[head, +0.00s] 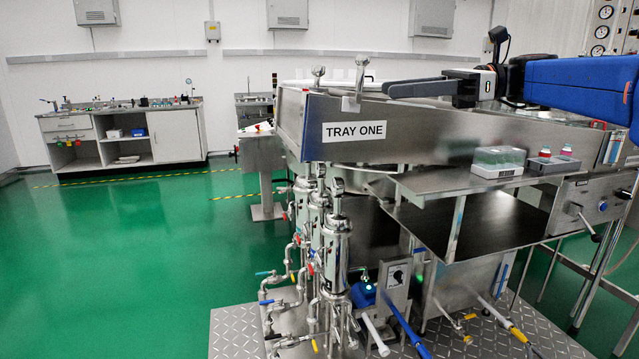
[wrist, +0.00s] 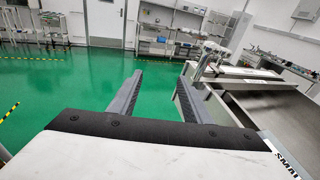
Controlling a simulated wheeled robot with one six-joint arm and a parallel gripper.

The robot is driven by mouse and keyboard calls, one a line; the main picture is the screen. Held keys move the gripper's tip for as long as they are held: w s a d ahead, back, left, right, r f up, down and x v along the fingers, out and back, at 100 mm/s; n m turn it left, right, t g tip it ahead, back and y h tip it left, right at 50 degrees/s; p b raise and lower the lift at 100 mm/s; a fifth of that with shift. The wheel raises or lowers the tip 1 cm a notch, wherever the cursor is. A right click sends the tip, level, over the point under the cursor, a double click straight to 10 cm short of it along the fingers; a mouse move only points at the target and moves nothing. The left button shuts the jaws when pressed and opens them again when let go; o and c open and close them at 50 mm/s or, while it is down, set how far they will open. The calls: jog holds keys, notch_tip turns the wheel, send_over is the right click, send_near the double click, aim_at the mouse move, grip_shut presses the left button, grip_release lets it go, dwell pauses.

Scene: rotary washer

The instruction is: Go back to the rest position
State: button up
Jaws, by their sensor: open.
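My gripper (head: 418,85) is at the upper right of the head view, at the end of my blue arm. It points left, level with the top of the steel washer tank (head: 400,125) labelled "TRAY ONE". In the wrist view my gripper (wrist: 160,95) shows two dark fingers spread apart with nothing between them. Green floor shows through the gap. The tank's steel rim (wrist: 225,115) lies to the right of the fingers in the wrist view, and a metal clamp stands close to the right finger. I cannot tell whether they touch.
A steel side shelf (head: 455,182) holds a clear-lidded box (head: 498,161) and a grey tray (head: 553,165) with small red-topped items. Pipes and cylinders (head: 335,245) stand below the tank. A workbench (head: 125,135) stands at the back left. Open green floor (head: 120,255) lies left.

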jog(key=s+f+n+t+h, duration=0.1)
jog(key=s+f+n+h, duration=0.4)
jog(key=f, duration=0.6)
jog(key=s+f+n+t+h, duration=0.1)
jog(key=s+f+h, duration=0.2)
jog(key=s+f, duration=0.6)
jog(key=s+d+f+n+h, duration=0.3)
jog(key=d+f+n, duration=0.1)
jog(key=f, duration=0.4)
jog(key=s+d+f+n+t+h, duration=0.1)
jog(key=s+d+f+n+h, duration=0.2)
jog(key=f, duration=0.4)
jog(key=s+d+f+n+t+h, duration=0.1)
jog(key=s+d+f+n+h, duration=0.1)
jog(key=s+d+f+n, duration=0.2)
jog(key=shift+s+d+f+n+h, duration=0.4)
jog(key=shift+d+f, duration=0.8)
jog(key=shift+f, duration=1.1)
